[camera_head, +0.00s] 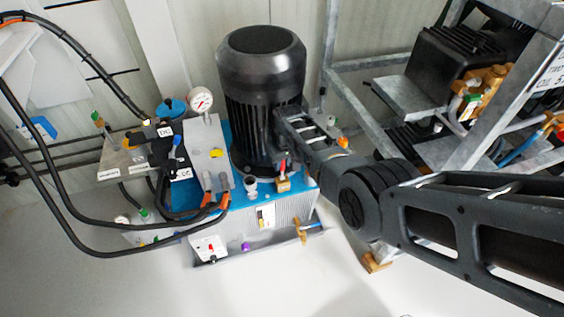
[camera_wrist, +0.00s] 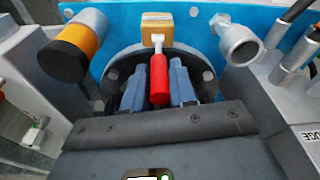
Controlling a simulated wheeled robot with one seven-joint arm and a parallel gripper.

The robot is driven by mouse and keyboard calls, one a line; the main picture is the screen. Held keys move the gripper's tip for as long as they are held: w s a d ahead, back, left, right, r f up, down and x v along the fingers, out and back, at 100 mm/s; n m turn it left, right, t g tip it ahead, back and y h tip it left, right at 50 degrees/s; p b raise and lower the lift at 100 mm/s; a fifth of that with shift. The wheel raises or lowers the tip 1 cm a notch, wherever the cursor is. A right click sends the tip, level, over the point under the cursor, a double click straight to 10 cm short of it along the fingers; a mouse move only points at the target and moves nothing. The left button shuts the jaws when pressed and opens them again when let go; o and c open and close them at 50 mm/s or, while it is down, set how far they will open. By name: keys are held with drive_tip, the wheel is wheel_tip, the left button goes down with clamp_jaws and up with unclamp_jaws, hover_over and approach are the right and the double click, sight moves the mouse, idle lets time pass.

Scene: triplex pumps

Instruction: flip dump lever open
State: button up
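The dump lever is a red handle (camera_wrist: 158,80) on a pale stem from a brass block (camera_wrist: 157,33) in the wrist view. In the head view the lever (camera_head: 283,165) stands up from its brass block (camera_head: 284,185) on the blue tank top, in front of the black motor. My gripper (camera_wrist: 159,70) has its two blue-grey fingers apart, one on each side of the red handle, with narrow gaps showing. I cannot tell whether either finger touches it. In the head view the fingers are hard to make out beside the motor.
The black motor (camera_head: 260,90) stands close behind the lever. A grey cap (camera_wrist: 238,43) and an orange-banded cylinder (camera_wrist: 78,42) flank the brass block. A gauge (camera_head: 200,100), hoses and a control block are at left. A metal frame (camera_head: 350,100) stands at right.

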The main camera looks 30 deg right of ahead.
drive_tip(key=o, duration=0.3)
drive_tip(key=r+p, duration=0.1)
drive_tip(key=r, duration=0.1)
drive_tip(key=s+r+p, duration=0.1)
drive_tip(key=r, duration=0.2)
drive_tip(key=r+p, duration=0.1)
drive_tip(key=r, duration=0.1)
drive_tip(key=shift+s+r, duration=0.15)
drive_tip(key=shift+r, duration=0.2)
idle(0.3)
